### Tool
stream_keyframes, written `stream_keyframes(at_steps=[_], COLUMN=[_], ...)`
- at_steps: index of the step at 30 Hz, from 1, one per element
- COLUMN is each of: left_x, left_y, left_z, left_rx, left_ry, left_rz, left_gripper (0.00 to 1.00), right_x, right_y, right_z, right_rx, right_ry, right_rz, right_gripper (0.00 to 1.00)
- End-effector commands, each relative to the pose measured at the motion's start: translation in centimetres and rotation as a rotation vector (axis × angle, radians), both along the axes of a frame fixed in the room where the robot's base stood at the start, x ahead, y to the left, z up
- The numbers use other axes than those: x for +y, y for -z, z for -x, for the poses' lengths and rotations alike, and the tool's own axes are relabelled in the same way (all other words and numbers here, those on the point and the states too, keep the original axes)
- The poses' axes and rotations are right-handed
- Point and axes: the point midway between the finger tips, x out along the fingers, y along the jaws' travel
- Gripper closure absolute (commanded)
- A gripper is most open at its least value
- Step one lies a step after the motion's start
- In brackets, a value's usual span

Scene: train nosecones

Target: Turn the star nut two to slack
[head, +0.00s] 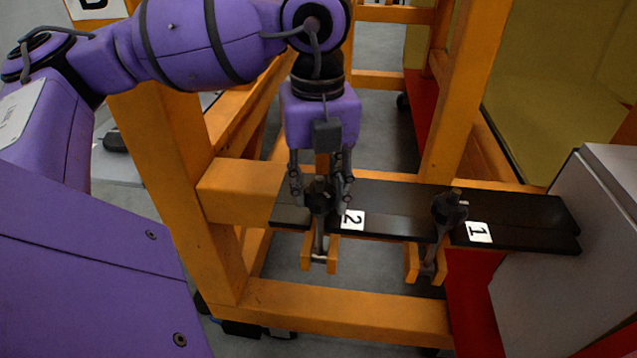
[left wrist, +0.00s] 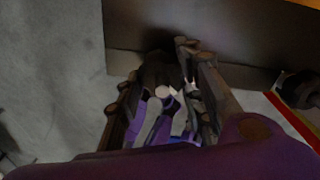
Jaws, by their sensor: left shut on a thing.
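My left gripper (head: 320,196) points down at the dark board (head: 390,226) and is shut on star nut two (head: 319,203), a dark knob beside the white label "2" (head: 351,220). The fingers partly hide the nut. A bolt (head: 319,243) runs from it down to an orange bracket (head: 320,262). In the left wrist view, the fingers (left wrist: 165,90) stand on both sides of the dark nut (left wrist: 160,68); that picture is dim, and the nut's turn angle cannot be told. My right gripper is not in view.
Star nut one (head: 449,208), with its label "1" (head: 478,232), stands to the right on the same board. Orange frame beams (head: 165,150) surround the work area. A grey box (head: 590,210) stands at the right edge. Open floor shows below the board.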

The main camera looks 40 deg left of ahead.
Motion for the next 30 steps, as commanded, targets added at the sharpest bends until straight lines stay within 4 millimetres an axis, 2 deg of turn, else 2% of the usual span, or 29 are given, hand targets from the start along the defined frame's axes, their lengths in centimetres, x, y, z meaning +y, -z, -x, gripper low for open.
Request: stream_keyframes(at_steps=[18, 30], left_x=[-0.23, -0.38], left_y=[0.01, 0.08], left_z=[0.15, 0.13], left_rx=[0.004, 0.005], left_ry=[-0.558, -0.761], left_rz=[-0.003, -0.001], left_gripper=[0.91, 0.91], right_x=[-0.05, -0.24], right_y=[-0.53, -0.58], right_z=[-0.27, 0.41], right_rx=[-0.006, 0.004], right_ry=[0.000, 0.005], right_rz=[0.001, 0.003], right_gripper=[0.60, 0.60])
